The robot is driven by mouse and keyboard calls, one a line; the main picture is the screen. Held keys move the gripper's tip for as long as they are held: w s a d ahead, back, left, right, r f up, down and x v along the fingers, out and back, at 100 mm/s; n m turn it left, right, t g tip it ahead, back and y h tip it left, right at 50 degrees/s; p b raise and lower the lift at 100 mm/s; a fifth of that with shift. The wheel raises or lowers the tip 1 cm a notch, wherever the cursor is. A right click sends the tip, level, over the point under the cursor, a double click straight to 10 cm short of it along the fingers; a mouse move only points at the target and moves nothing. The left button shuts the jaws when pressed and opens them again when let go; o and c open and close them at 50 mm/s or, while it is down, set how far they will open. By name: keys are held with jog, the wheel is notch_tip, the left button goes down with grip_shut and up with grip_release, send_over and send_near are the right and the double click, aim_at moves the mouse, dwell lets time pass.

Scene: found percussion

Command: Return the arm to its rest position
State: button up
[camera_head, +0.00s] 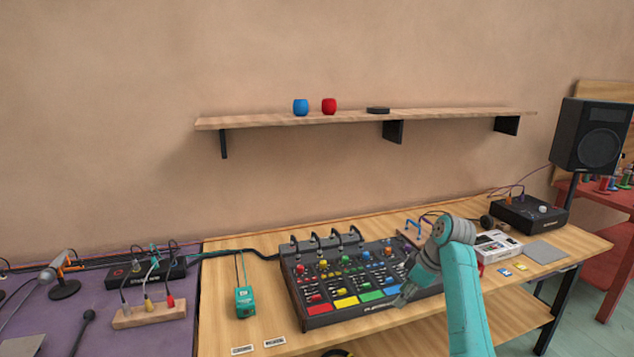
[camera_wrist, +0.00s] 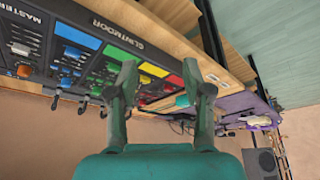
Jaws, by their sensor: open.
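My arm (camera_head: 462,290) is teal and reaches up from the bottom right in the head view, bending over the right part of the mixer. My gripper (camera_head: 402,299) points down and left at the front right of the mixer (camera_head: 318,310). In the wrist view my gripper (camera_wrist: 160,78) has its two fingers apart with nothing between them. The mixer (camera_wrist: 95,22) with its coloured pads shows behind the fingers there. From these views I cannot tell the exact gap between the fingertips and the mixer.
The wooden table (camera_head: 222,320) also bears a teal box (camera_head: 245,302), a white device (camera_head: 498,244) and a black box (camera_head: 530,214). A speaker (camera_head: 592,138) stands right. Space above the table is open.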

jog(key=s+a+f+m+t, duration=0.1)
jog(key=s+f, duration=0.2)
jog(key=f, duration=0.5)
jog(key=s+a+f+m+t+h, duration=0.15)
jog(key=s+f, duration=0.25)
jog(key=f, duration=0.4)
jog(key=s+f+m+t+y, duration=0.1)
jog(key=s+f+m, duration=0.15)
jog(key=f, duration=0.55)
jog(key=s+a+f+m+t+h, duration=0.1)
jog(key=s+f, duration=0.4)
jog(key=s, duration=0.4)
jog(key=s+f+m+t+h, duration=0.1)
jog(key=s+f, duration=0.4)
jog(key=s, duration=0.4)
jog(key=s+r+m+t+h, duration=0.1)
jog(key=s+r+m+t, duration=0.15)
jog(key=s, duration=0.85)
jog(key=s+r+m+t+h, duration=0.1)
jog(key=s+r, duration=0.2)
jog(key=s, duration=0.8)
jog(key=s+r+m+t, duration=0.1)
jog(key=s+r, duration=0.6)
jog(key=r, duration=0.3)
jog(key=s+r+t, duration=0.2)
jog(key=s+r, duration=0.6)
jog(key=r, duration=0.2)
jog(key=shift+a+m, duration=0.35)
jog(key=shift+y, duration=0.25)
